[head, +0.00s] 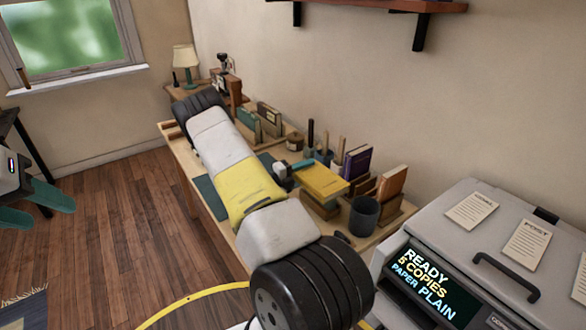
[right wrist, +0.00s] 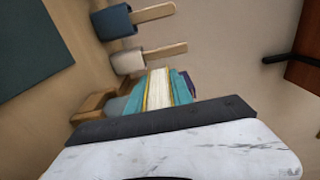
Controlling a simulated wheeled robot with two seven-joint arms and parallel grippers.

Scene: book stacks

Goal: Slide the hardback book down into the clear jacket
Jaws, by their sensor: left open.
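The yellow hardback book (head: 322,181) is above a wooden stand (head: 318,207) at the back of the desk. My right gripper (head: 294,166) is at the book's left end. In the right wrist view the teal fingers lie on both sides of the book (right wrist: 158,88), with its cream page edges between them, so the gripper is shut on it. I cannot make out the clear jacket in either view. My left gripper (head: 40,211) is open and empty at the far left, over the floor and away from the desk.
A purple book (head: 357,163), a brown book (head: 392,183) and a dark cup (head: 364,216) stand close right of the held book. Jars with sticks (head: 325,157) are behind it. A printer (head: 470,255) fills the lower right. My right arm hides much of the desk.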

